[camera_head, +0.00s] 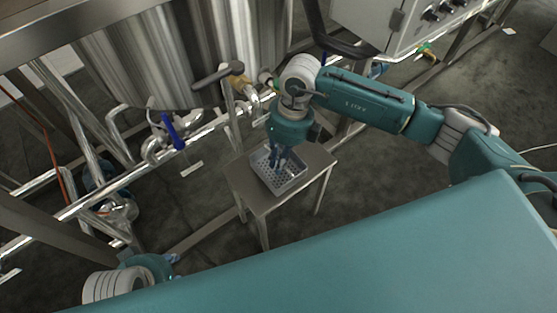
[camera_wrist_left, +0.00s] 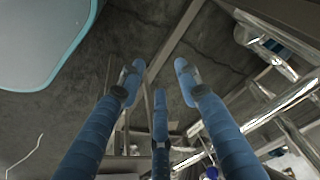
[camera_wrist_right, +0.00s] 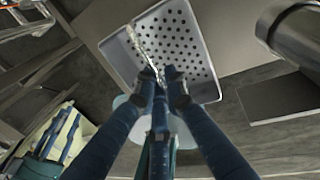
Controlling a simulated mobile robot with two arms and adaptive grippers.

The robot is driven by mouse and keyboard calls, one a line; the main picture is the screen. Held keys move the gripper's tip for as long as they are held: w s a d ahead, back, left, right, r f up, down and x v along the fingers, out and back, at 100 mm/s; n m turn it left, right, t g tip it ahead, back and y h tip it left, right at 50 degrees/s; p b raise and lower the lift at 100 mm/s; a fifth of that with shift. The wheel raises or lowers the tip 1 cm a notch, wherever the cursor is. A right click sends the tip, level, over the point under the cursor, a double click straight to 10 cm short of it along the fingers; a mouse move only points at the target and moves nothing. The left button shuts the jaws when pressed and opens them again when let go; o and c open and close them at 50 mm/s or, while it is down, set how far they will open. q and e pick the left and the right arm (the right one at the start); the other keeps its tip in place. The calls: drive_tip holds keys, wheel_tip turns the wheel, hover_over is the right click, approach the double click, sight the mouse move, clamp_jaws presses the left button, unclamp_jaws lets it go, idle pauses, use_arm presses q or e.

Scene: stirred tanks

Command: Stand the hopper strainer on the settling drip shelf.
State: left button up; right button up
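A grey rectangular tray with a perforated floor, which I take to be the hopper strainer (camera_head: 295,180), is upright at the small steel table (camera_head: 246,193), which I take to be the drip shelf. I cannot tell if it fully rests there. My right gripper (camera_head: 281,160) reaches down to it from above. In the right wrist view the right gripper's (camera_wrist_right: 163,76) fingertips are close together at the near side of the strainer (camera_wrist_right: 178,40) and seem shut on its wall; the contact is partly hidden. My left gripper (camera_wrist_left: 158,68) is open and empty, over the floor.
A large steel tank (camera_head: 150,60) and pipes with a blue-handled valve (camera_head: 172,131) stand behind and left of the table. A valve with a dark handle (camera_head: 218,74) is close to my right wrist. A control box (camera_head: 405,25) is at the upper right.

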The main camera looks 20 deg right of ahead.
drive_tip(key=o, duration=0.3)
drive_tip(key=shift+o, duration=0.2)
